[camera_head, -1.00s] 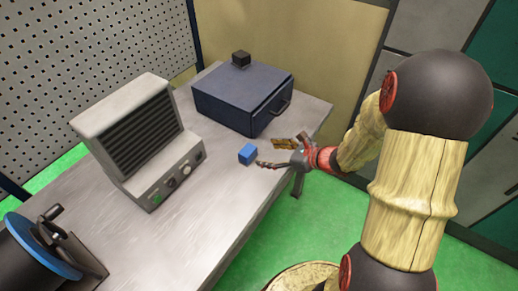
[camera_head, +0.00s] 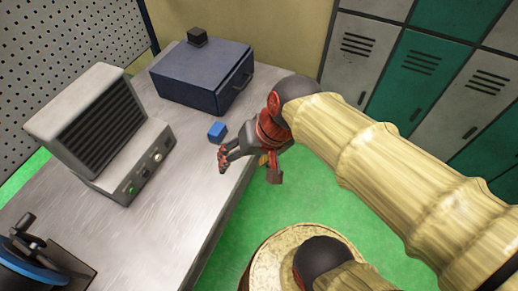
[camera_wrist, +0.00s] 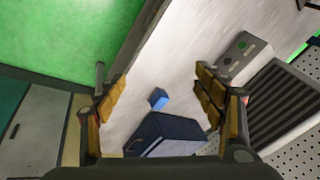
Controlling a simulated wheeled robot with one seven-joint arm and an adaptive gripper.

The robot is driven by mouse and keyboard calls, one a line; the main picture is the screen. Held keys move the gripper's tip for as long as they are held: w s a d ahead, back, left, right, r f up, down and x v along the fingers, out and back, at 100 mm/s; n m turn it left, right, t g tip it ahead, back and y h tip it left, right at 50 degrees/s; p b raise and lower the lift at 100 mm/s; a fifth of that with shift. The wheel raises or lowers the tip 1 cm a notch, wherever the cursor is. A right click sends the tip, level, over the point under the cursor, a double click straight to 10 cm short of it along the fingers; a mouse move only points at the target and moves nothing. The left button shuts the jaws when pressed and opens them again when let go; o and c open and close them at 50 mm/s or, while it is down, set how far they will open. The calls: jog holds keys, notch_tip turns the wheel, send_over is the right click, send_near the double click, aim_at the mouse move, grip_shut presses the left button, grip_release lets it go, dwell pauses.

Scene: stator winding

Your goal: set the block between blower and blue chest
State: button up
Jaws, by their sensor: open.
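The small blue block (camera_head: 217,131) sits on the bench just in front of the blue chest (camera_head: 178,92), near its front right corner, with a small gap. The grey blower (camera_head: 88,122) stands to the left of the block. My gripper (camera_head: 246,165) is open and empty, at the bench's front edge, nearer the camera than the block and apart from it. In the wrist view, the block (camera_wrist: 158,98) lies free, lined up between my spread fingers but farther off. The chest (camera_wrist: 168,131) and part of the blower (camera_wrist: 285,98) also show there.
A small black box (camera_head: 197,37) sits on the chest. A dark machine with a blue rim (camera_head: 30,262) stands at the near left. A pegboard (camera_head: 75,45) backs the bench. Bare bench top lies between blower and chest and in front. Lockers (camera_head: 415,70) stand at right.

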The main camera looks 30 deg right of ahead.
jog(key=d+r+n, duration=0.1)
jog(key=s+d+r+n+t+h, duration=0.1)
jog(key=d+r+n+h, duration=0.1)
jog(key=r, duration=0.1)
jog(key=shift+s+n+t, duration=0.3)
jog(key=shift+c, duration=1)
